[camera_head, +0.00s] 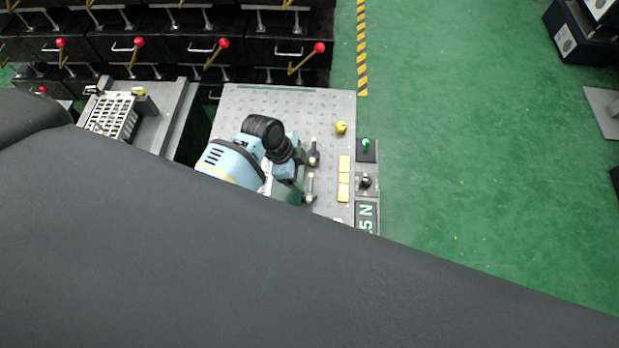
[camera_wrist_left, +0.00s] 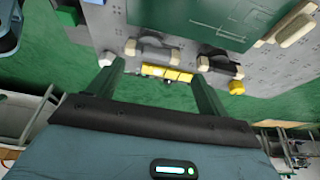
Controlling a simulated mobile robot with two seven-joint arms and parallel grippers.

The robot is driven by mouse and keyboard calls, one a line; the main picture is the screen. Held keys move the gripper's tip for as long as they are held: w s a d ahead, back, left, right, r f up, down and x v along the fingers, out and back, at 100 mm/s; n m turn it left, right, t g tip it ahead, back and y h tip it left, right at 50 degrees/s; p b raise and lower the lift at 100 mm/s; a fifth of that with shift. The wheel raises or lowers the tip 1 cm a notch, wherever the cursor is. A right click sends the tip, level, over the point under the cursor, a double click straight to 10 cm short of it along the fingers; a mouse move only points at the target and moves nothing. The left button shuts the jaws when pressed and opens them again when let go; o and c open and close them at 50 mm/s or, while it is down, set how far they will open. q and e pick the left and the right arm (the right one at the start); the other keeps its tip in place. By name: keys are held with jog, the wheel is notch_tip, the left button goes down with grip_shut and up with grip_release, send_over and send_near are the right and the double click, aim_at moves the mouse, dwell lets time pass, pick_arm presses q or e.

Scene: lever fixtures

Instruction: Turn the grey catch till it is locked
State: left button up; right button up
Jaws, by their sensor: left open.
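The grey catch (camera_head: 309,188) is a short grey bar with pale ends on the light grey perforated panel (camera_head: 240,105). In the left wrist view the grey catch (camera_wrist_left: 155,52) lies just beyond the fingertips, roughly centred between them. A similar black bar (camera_head: 314,152) sits beside it, also seen in the left wrist view (camera_wrist_left: 219,65). My left gripper (camera_head: 293,188) is next to the grey catch on its left, partly hidden by the wrist. In its own view my left gripper (camera_wrist_left: 158,68) has its fingers apart and nothing between them. I cannot tell whether they touch the catch.
A yellow knob (camera_head: 341,127), yellow blocks (camera_head: 344,178), a green lever (camera_head: 366,145) and a black knob (camera_head: 365,181) stand near the panel's right side. Red-knobbed levers (camera_head: 223,44) line the back. A dark shape hides the lower head view.

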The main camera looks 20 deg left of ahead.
aim_at(310, 183)
pick_arm(q)
jog(key=shift+b+x, duration=0.65)
jog(key=shift+x, duration=2.1)
jog(key=c, duration=1)
